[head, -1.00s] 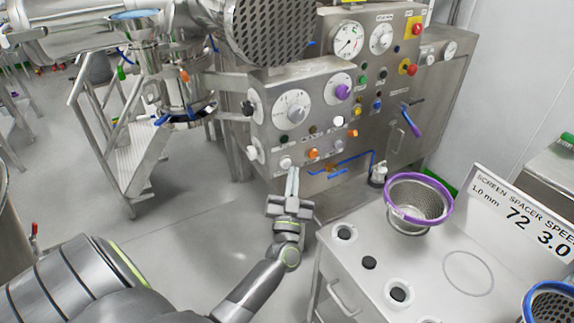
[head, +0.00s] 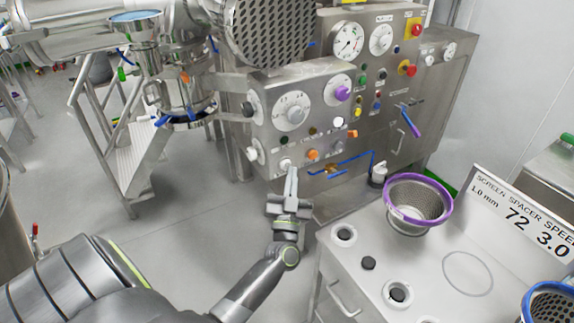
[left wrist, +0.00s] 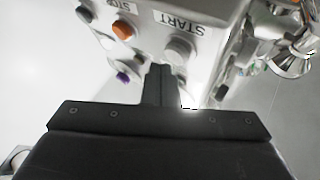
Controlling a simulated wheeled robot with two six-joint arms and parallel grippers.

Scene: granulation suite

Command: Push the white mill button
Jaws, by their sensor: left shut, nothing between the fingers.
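The white mill button (head: 285,163) is at the lower left of the control box front, left of an orange button. In the left wrist view the pale round button (left wrist: 179,50) sits beneath an upside-down START label. My left gripper (head: 291,171) is shut and empty. Its fingertips are right at the button's lower edge in the head view. In the left wrist view the fingertips (left wrist: 161,70) are just below and left of the button; I cannot tell whether they touch it. My right gripper is not in view.
The orange button (head: 313,155) is close beside, under a STOP label in the left wrist view. Dials, a purple knob (head: 342,93) and a red emergency button (head: 416,30) are higher up. A steel cart top (head: 350,265) with a purple-rimmed screen (head: 420,203) stands right of my arm.

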